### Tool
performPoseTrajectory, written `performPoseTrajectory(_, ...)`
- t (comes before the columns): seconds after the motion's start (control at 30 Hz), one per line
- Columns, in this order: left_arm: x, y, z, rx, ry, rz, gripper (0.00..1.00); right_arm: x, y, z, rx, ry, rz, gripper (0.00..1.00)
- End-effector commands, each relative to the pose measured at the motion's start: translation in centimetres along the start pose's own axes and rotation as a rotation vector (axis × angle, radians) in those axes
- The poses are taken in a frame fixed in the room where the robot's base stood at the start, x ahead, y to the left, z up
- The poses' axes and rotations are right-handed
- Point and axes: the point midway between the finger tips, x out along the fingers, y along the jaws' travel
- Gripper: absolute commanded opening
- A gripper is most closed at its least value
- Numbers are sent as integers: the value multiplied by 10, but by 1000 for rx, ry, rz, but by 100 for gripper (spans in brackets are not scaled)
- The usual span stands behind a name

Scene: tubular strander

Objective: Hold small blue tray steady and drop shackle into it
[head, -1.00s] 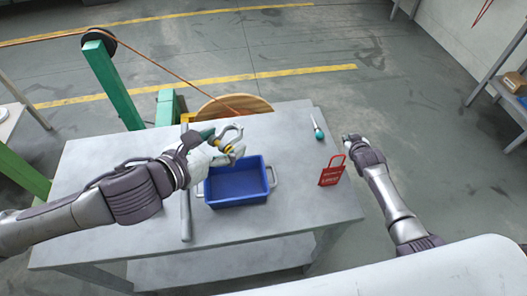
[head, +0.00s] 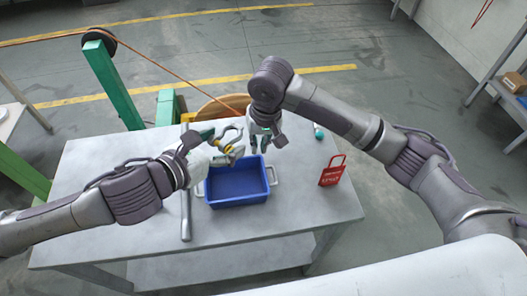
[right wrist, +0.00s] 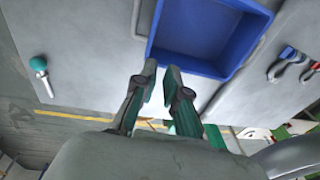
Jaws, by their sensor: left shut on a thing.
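The blue tray (head: 237,203) stands upright and empty on the grey table, with a pale handle at each end. My right gripper (head: 263,143) is just beyond the tray's far right edge, pointing down. In the right wrist view its fingers (right wrist: 161,70) are slightly apart with nothing between them, close to the wall of the tray (right wrist: 200,60). I cannot tell if they touch it.
A red lockout tag or padlock (head: 331,172) stands right of the tray. A teal-handled screwdriver (right wrist: 39,66) lies near the table's far right. A long grey bar (head: 186,215) lies left of the tray. The table's front right (head: 310,212) is clear.

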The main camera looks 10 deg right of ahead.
Motion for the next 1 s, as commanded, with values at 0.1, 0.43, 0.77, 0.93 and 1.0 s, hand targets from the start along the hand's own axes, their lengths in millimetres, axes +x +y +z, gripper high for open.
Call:
performPoseTrajectory(0.1, 0, 0, 1, 1, -3, 0, 22, -6, 2, 22, -9, -59, 75, 12)
performPoseTrajectory(0.43, 0, 0, 1, 1, -3, -1, 22, 26, 9, 35, -7, -88, 109, 12)
performPoseTrajectory(0.77, 0, 0, 1, 1, -3, 0, 22, 86, 15, 40, -8, -85, 107, 12)
performPoseTrajectory(0.93, 0, 0, 1, 1, -3, -1, 22, 105, 16, 41, -9, -84, 107, 12)
performPoseTrajectory(1.0, 0, 0, 1, 1, -3, -1, 22, 109, 17, 42, -9, -83, 105, 12)
